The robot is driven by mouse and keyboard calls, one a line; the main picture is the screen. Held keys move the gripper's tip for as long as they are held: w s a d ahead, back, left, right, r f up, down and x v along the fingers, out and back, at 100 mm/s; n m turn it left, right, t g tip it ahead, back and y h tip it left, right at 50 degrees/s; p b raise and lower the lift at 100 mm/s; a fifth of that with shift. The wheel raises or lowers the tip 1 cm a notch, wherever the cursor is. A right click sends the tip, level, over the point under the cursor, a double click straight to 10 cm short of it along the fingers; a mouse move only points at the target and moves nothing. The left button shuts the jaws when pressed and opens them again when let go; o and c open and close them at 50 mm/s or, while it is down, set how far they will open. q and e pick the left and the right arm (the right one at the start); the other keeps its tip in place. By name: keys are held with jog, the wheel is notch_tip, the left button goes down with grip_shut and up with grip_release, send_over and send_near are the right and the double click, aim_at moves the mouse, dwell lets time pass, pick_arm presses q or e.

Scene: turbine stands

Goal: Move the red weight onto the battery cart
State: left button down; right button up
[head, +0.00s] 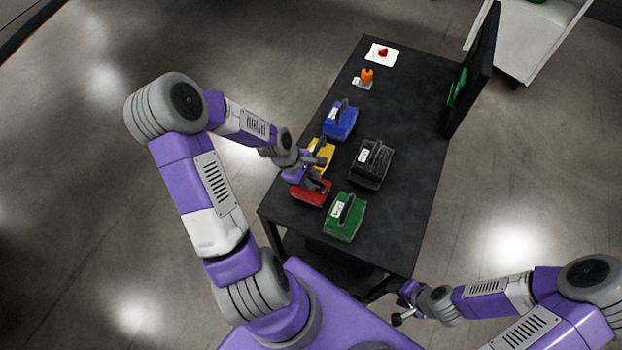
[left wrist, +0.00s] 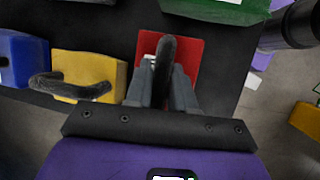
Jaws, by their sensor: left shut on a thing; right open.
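The red weight (head: 311,192) sits at the near left part of the dark table (head: 405,85), between the yellow weight and the green weight. My left gripper (head: 317,184) is over it and shut on its dark handle; the left wrist view shows the fingers (left wrist: 174,88) on both sides of the handle, with the red weight (left wrist: 187,52) beneath. I cannot tell whether it touches the table. My right gripper (head: 402,310) is open and empty, low beside the table's near right corner. I cannot make out a battery cart for certain.
A yellow weight (head: 320,152), a blue weight (head: 338,122), a black weight (head: 370,166) and a green weight (head: 344,219) stand close around. A white cart (head: 530,38) stands at the back right.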

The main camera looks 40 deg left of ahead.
pick_arm(q)
jog(key=c, duration=1)
grip_release()
jog(key=shift+f, duration=0.1)
jog(key=shift+o, duration=0.2)
jog(key=shift+r, duration=0.2)
jog(key=p+v, duration=0.3)
jog(key=v, duration=0.9)
jog(key=shift+f, duration=0.15)
